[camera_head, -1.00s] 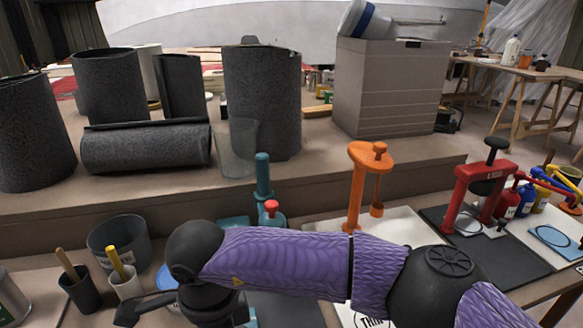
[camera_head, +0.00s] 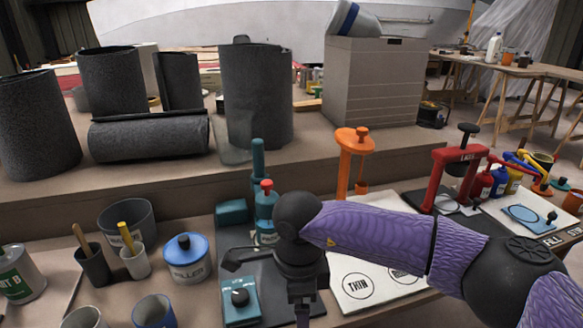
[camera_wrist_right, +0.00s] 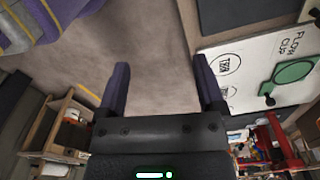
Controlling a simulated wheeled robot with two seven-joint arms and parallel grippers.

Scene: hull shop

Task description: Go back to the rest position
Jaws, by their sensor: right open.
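My right arm, in a purple sleeve, comes in from the right in the head view. Its dark wrist is above the workbench, in front of a teal press (camera_head: 266,210), and the gripper below it is mostly hidden. In the right wrist view my right gripper (camera_wrist_right: 162,85) is open, with two purple-grey fingers wide apart. Nothing is between them; bare floor shows there. My left gripper is in no view.
The bench holds a blue-lidded filler can (camera_head: 186,262), a grey pot (camera_head: 127,223), a teal scale (camera_head: 240,298), an orange stand (camera_head: 345,165), a red press (camera_head: 440,180) and a white board (camera_head: 355,306).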

